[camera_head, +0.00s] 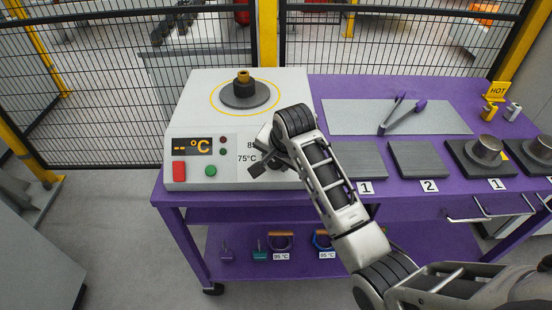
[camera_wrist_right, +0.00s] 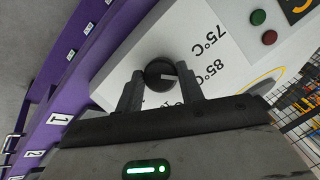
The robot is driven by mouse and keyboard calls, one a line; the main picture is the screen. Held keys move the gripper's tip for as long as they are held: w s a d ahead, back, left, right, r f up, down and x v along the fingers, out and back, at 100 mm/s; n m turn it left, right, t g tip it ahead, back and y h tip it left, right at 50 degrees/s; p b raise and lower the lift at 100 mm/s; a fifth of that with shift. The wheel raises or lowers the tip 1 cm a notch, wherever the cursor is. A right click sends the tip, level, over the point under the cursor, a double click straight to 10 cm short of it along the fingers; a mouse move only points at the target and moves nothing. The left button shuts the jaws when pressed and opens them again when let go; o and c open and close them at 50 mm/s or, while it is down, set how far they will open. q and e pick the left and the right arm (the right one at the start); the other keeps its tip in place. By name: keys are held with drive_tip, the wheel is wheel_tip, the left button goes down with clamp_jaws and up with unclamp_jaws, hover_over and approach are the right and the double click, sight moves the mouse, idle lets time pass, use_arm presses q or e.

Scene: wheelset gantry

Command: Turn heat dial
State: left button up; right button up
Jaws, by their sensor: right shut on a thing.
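The heat dial (camera_wrist_right: 160,75) is a round black knob with a small white mark, on the white front panel of the heater (camera_head: 215,110). In the right wrist view the white mark lies on the dial's right side, towards the printed 75°C and 85°C labels (camera_wrist_right: 210,60). My right gripper (camera_head: 262,165) is at the panel's right part and hides the dial in the head view. In the right wrist view its two fingers (camera_wrist_right: 160,92) stand on either side of the dial, shut on it. The heater's display (camera_head: 192,146) shows dashes and °C. My left gripper is not in view.
A red button (camera_head: 179,172) and a green button (camera_head: 210,171) sit left of the dial. A black ringed part (camera_head: 244,92) stands on the heater top. The purple table (camera_head: 350,88) carries a grey mat with tongs (camera_head: 402,116), numbered plates and a HOT sign.

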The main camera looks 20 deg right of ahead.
drive_tip(key=o, duration=1)
drive_tip(key=shift+b+v, duration=0.4)
drive_tip(key=shift+v, duration=7.6)
drive_tip(key=shift+w, duration=0.1)
